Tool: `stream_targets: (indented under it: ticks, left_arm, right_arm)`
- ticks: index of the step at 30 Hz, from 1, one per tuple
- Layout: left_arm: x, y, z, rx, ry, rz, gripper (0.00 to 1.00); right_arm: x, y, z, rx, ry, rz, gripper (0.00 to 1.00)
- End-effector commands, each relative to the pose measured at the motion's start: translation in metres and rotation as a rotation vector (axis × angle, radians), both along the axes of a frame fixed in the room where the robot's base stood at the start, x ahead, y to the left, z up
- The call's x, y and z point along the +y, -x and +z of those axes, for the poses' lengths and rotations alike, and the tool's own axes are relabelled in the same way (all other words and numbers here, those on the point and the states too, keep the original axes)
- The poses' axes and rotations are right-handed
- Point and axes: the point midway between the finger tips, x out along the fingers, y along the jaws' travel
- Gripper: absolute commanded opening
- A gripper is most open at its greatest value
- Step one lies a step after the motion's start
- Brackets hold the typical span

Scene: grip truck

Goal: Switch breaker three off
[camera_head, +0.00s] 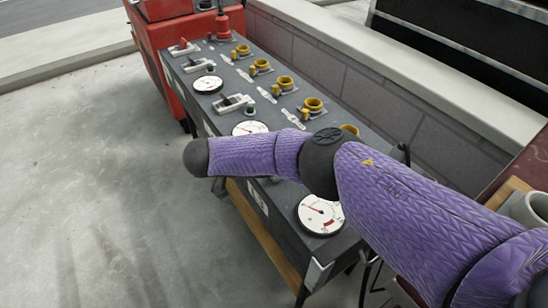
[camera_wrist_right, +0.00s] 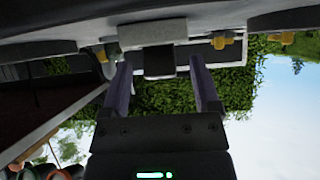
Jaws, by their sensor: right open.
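In the head view a dark grey panel (camera_head: 330,98) carries a row of breakers along its left side. Three show: one at the far end (camera_head: 184,49), one just nearer (camera_head: 199,65), and one with a dark lever (camera_head: 235,103) midway. No breaker number is readable. My purple right arm crosses the near part of the panel and may hide more breakers; its gripper is hidden there. In the right wrist view my right gripper (camera_wrist_right: 161,64) is open, its fingers on either side of a dark block (camera_wrist_right: 160,64) below a grey piece (camera_wrist_right: 153,34). Contact cannot be told. My left gripper is not in view.
White round gauges (camera_head: 208,84) and yellow sockets (camera_head: 285,84) share the panel top. A red box (camera_head: 165,38) adjoins its far end. A low block wall (camera_head: 370,86) runs along the right. The concrete floor (camera_head: 85,175) at left is clear.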

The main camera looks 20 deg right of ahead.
Motion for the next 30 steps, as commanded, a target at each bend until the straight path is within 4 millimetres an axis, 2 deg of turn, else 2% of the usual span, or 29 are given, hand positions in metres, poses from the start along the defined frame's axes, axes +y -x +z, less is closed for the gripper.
stream_targets:
  ticks: [4, 9, 15, 30]
  left_arm:
    - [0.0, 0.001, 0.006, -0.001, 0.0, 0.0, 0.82]
    - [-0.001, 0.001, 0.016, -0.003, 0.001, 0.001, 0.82]
    - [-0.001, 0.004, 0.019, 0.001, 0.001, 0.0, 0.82]
    - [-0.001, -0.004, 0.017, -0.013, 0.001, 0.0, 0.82]
  right_arm:
    - [0.013, 0.001, 0.011, -0.003, 0.001, 0.001, 0.79]
    - [0.051, 0.006, 0.036, -0.004, -0.001, 0.003, 0.79]
    - [0.079, 0.01, 0.052, -0.002, 0.001, 0.001, 0.79]
    - [0.082, 0.011, 0.054, 0.0, 0.0, 0.0, 0.79]
